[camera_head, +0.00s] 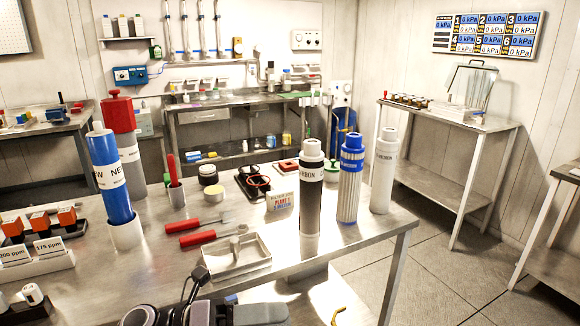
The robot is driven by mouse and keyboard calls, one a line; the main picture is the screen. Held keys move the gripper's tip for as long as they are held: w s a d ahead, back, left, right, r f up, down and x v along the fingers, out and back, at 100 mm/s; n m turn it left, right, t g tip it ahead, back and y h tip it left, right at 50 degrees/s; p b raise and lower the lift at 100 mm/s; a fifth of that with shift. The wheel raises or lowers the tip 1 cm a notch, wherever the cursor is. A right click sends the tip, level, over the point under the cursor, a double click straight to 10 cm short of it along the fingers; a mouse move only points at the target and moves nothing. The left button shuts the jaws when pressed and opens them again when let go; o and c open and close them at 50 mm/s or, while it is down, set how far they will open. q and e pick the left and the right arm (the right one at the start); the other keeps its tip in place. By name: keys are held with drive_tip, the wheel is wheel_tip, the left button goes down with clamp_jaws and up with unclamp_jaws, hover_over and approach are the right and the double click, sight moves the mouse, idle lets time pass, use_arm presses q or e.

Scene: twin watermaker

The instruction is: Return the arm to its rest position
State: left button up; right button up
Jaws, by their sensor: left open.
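My left gripper (197,287) shows only in part at the bottom edge, its dark parts low in front of the steel table (130,280). It is open, and I see nothing held in it. Grey and black parts of my own arm lie around it, cut off by the frame. My right gripper is not in view.
A metal tray (237,267) and red-handled tools (198,238) lie close beyond the gripper. Black (310,210), blue (350,190) and white (384,180) cartridges stand at the right. A blue cartridge (112,190) stands in a white holder at the left. Floor is free at the right.

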use_arm(q)
drive_tip(key=a+f+n+t+y, duration=0.55)
drive_tip(key=n+t, duration=0.25)
drive_tip(key=n, duration=0.6)
drive_tip(key=a+f+n+t+y, duration=0.5)
drive_tip(key=f+n+t+y, duration=0.15)
drive_tip(key=n, duration=0.75)
drive_tip(key=s+a+f+n+g+y, duration=0.2)
drive_tip(key=s+a+f+n, duration=0.1)
drive_tip(key=s+f, duration=0.3)
drive_tip(key=s+a+f+n+g+y, duration=0.3)
drive_tip(key=s+f+n, duration=0.3)
drive_tip(key=s+f, duration=0.1)
drive_tip(key=shift+a+f+n+p, duration=0.3)
drive_tip(key=shift+a+f+p, duration=0.1)
drive_tip(key=shift+f, duration=0.25)
drive_tip(key=shift+g, duration=0.25)
